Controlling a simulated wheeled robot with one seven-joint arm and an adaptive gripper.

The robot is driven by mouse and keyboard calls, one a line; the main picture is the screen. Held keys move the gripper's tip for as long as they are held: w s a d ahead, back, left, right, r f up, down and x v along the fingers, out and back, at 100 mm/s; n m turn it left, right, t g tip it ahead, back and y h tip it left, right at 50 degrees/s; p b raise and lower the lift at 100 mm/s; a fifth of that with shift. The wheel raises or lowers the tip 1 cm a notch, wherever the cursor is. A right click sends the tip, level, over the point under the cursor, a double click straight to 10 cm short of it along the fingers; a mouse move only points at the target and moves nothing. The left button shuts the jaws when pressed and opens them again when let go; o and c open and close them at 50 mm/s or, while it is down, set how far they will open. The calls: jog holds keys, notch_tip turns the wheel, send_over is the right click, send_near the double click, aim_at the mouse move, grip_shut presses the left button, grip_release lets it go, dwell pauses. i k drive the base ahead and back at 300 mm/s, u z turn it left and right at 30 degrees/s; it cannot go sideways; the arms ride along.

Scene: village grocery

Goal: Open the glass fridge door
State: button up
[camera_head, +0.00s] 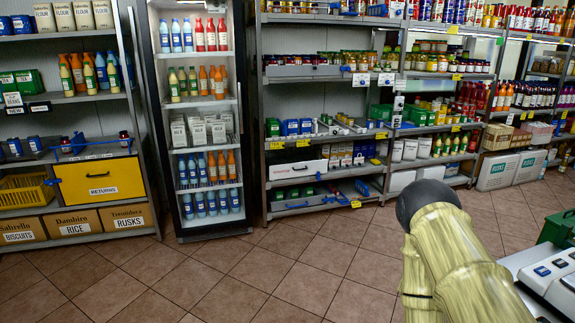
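The glass fridge (212,229) stands upright at the left of centre, between two shelf units. It is tall with a dark frame, and rows of bottles and cartons show clearly inside. Its glass door (205,57) appears shut against the frame. I cannot make out a handle at this size. My gripper is not in view. A pale yellow-green arm link of mine with a dark grey round end shows at the lower right, well apart from the fridge.
Shelves with a yellow "Returns" bin (100,180) stand left of the fridge. Stocked shelves (320,205) run along its right. A counter (542,272) with a device is at the lower right. The tiled floor (225,280) before the fridge is clear.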

aim_at(142, 5)
jog(key=i, duration=1.75)
jog(key=u, duration=0.25)
jog(key=i, duration=1.65)
jog(key=u, duration=0.2)
